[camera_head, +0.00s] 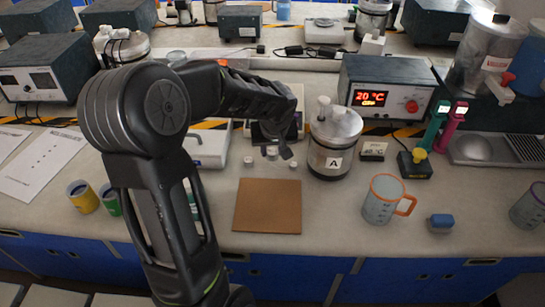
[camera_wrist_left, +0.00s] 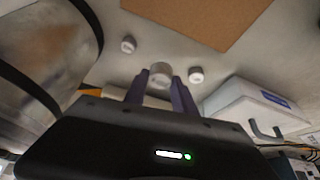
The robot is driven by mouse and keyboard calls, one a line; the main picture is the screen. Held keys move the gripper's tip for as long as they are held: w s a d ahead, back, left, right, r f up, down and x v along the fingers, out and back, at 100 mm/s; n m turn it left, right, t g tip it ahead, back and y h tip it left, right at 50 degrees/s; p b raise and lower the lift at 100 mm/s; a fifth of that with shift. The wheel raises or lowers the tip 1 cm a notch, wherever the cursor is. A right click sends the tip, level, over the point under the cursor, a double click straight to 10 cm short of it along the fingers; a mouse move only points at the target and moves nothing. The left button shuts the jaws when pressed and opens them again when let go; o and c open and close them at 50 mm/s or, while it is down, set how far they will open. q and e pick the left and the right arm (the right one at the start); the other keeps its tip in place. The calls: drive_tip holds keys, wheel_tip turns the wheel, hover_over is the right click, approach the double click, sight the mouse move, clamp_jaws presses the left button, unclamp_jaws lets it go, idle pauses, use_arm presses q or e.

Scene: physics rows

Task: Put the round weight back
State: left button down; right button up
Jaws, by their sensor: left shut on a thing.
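My left gripper (camera_head: 279,150) reaches in over the bench behind the brown mat. It is shut on a small round metal weight (camera_wrist_left: 160,74), which sits between its two fingertips (camera_wrist_left: 162,88) in the left wrist view. The held weight also shows in the head view (camera_head: 271,153), partly covered by the gripper. Two more small round weights stand on either side, one at the left (camera_head: 249,160) and one at the right (camera_head: 293,164). I cannot tell whether the held weight touches the bench. My right gripper is not in view.
The brown mat (camera_head: 267,206) lies bare in front. Metal vessel A (camera_head: 335,145) stands close right of the gripper. A white case (camera_head: 207,150) is at the left, partly behind my arm.

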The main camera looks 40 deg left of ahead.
sight(273, 155)
use_arm(q)
drive_tip(key=shift+f, duration=1.6)
drive_tip(key=shift+f+b, duration=0.2)
drive_tip(key=shift+b, duration=0.15)
drive_tip(key=c, duration=1)
unclamp_jaws()
drive_tip(key=shift+c, duration=0.2)
drive_tip(key=shift+r, duration=0.1)
drive_tip(key=shift+d+r+p, duration=0.15)
drive_tip(key=shift+r+p, duration=0.15)
drive_tip(key=shift+r, duration=0.35)
drive_tip(key=v, duration=1.1)
drive_tip(key=shift+b, duration=0.3)
drive_tip(key=shift+s+f, duration=0.1)
drive_tip(key=shift+s, duration=0.05)
